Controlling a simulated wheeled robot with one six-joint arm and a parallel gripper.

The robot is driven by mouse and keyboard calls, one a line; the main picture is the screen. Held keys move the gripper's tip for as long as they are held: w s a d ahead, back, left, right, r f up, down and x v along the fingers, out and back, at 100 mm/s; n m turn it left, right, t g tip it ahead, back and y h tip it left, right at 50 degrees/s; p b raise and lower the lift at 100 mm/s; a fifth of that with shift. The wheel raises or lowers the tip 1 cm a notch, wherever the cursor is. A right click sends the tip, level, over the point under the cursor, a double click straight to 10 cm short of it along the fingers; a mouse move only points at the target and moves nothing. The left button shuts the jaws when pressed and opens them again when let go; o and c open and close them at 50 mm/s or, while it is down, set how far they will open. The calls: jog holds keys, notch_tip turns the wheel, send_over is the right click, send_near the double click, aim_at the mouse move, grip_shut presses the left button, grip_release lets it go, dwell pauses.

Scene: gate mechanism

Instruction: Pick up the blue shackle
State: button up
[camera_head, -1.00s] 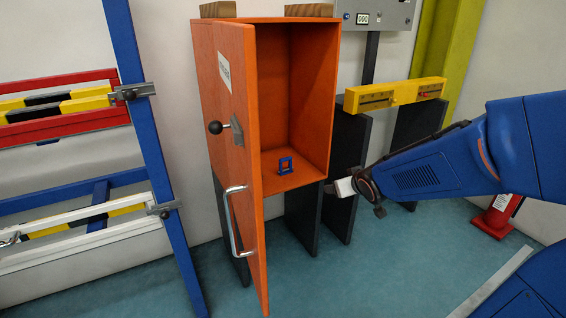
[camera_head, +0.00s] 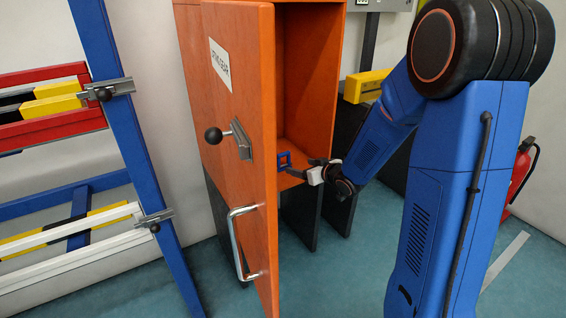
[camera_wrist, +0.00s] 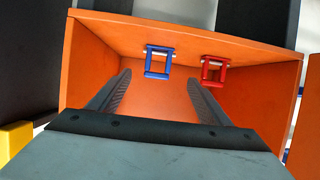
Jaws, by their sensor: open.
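The blue shackle (camera_wrist: 158,64) is a small squared frame inside the open orange cabinet (camera_wrist: 90,62). In the head view the blue shackle (camera_head: 284,155) is small, partly hidden, and close to my gripper (camera_head: 298,174) at the cabinet opening. Contact between the fingers and the shackle does not show.
A red shackle (camera_wrist: 215,69) is to the right of the blue one, beyond my right finger. The cabinet door (camera_head: 240,110) with its black knob (camera_head: 213,135) and metal handle (camera_head: 236,240) stands open at left. A yellow block (camera_head: 366,85) is right of the cabinet.

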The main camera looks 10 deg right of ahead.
aim_at(284, 165)
jog(key=x, duration=1.4)
jog(key=shift+w+f, duration=0.1)
jog(key=shift+w, duration=0.25)
jog(key=shift+c, duration=0.4)
jog(key=c, duration=1)
